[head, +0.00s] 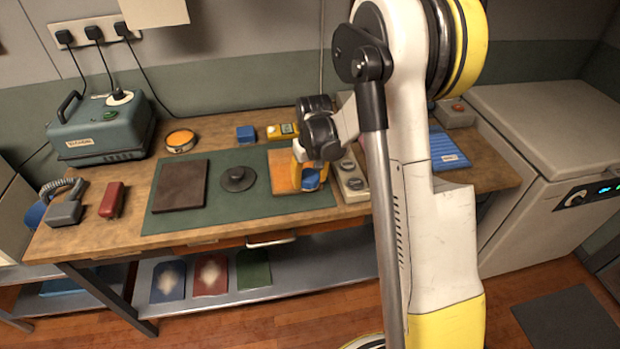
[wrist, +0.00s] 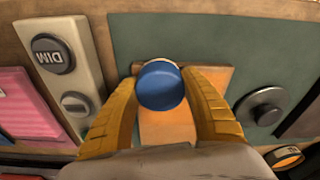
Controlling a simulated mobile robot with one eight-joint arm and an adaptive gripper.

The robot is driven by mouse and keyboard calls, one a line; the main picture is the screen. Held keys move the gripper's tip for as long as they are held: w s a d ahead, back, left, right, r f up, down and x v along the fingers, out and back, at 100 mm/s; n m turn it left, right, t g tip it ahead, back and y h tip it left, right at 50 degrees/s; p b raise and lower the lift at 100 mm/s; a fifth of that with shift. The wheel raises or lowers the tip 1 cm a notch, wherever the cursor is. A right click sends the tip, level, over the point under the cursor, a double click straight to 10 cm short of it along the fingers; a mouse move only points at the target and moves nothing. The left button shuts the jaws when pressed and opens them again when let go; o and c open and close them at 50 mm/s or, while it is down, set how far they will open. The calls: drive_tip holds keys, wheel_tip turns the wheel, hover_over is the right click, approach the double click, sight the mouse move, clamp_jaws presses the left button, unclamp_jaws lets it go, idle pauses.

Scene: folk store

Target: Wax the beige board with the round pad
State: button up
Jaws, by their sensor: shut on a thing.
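My gripper (head: 311,177) is shut on a round blue piece, which I take to be the round pad (head: 311,182). In the wrist view the yellow fingers (wrist: 162,82) stand on both sides of the blue pad (wrist: 160,87). The tan-orange board, the likely beige board (head: 283,172), lies on a dark green mat (head: 330,197). The board also shows in the wrist view (wrist: 166,128), below and around the pad. The pad is over the board's edge area; whether it touches is unclear. My gripper hides part of the board.
A dark brown board (head: 180,185) and a black knobbed disc (head: 238,179) lie on the mat. An orange-topped round tin (head: 181,140), a blue block (head: 246,134) and a yellow device (head: 282,131) stand behind. A grey dial panel (head: 350,180) is close at the right.

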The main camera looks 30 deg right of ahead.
sight(309, 173)
wheel_tip(309, 173, up, 2)
drive_tip(key=shift+r+p, duration=0.1)
drive_tip(key=shift+p, duration=0.2)
drive_tip(key=shift+w+r+p, duration=0.1)
drive_tip(key=shift+r+p, duration=0.45)
drive_tip(key=shift+r, duration=0.2)
drive_tip(key=shift+r+p, duration=1.4)
drive_tip(key=shift+r, duration=0.85)
